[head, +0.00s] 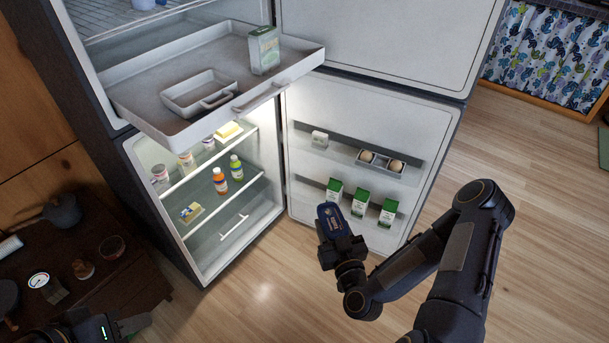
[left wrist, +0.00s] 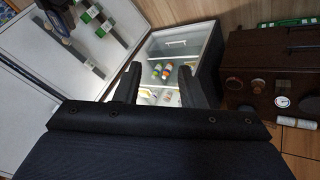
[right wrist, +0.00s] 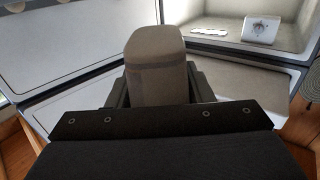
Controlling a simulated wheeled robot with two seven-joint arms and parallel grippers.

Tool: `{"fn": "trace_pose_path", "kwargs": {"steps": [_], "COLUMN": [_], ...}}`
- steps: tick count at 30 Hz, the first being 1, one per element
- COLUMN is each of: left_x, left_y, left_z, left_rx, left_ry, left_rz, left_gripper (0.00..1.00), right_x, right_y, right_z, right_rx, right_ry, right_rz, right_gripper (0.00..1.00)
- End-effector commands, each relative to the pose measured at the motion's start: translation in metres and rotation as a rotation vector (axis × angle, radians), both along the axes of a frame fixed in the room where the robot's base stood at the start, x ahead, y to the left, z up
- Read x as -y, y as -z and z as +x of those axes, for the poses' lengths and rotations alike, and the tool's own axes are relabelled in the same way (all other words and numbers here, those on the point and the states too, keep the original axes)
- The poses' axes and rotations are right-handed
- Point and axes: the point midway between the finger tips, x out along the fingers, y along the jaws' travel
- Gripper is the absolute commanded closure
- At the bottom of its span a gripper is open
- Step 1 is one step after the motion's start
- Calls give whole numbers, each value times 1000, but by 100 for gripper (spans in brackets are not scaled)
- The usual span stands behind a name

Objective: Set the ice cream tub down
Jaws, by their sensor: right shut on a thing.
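The ice cream tub (head: 329,217) is dark blue with a printed label. My right gripper (head: 338,240) is shut on it and holds it in the air in front of the open lower fridge door. In the right wrist view the tub (right wrist: 158,68) is a shaded grey-brown block between the fingers. My left gripper (left wrist: 158,88) is open and empty, its fingers apart in the left wrist view. Only part of my left arm shows at the bottom left of the head view.
A pulled-out freezer drawer (head: 152,110) holds a carton (head: 264,50) and a small grey tray (head: 198,92). Lower fridge shelves hold bottles and jars. The open door (head: 300,165) carries eggs and cartons. A dark cabinet (head: 75,303) with small items stands left. Wooden floor (head: 540,190) is clear right.

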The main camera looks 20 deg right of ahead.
Motion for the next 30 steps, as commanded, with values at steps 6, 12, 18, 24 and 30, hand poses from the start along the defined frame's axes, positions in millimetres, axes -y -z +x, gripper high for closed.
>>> {"fn": "trace_pose_path", "kwargs": {"steps": [6, 12, 18, 24, 30], "left_x": [0, 0, 0, 0, -1], "left_y": [0, 0, 0, 0, -12], "left_z": [0, 0, 0, 0, 11], "left_rx": [0, 0, 0, 0, -32], "left_ry": [0, 0, 0, 0, -1], "left_rz": [0, 0, 0, 0, -17], "left_gripper": [64, 64, 64, 61, 35], "right_x": [-30, -78, -119, -141, -146], "right_y": [-24, -57, -84, -98, -101], "right_z": [9, 22, 33, 39, 40], "right_rx": [8, 10, 8, 2, -2], "right_ry": [-142, -366, -560, -666, -691], "right_rz": [-5, -6, -3, 0, 2], "right_gripper": [80, 80, 80, 80, 80]}}
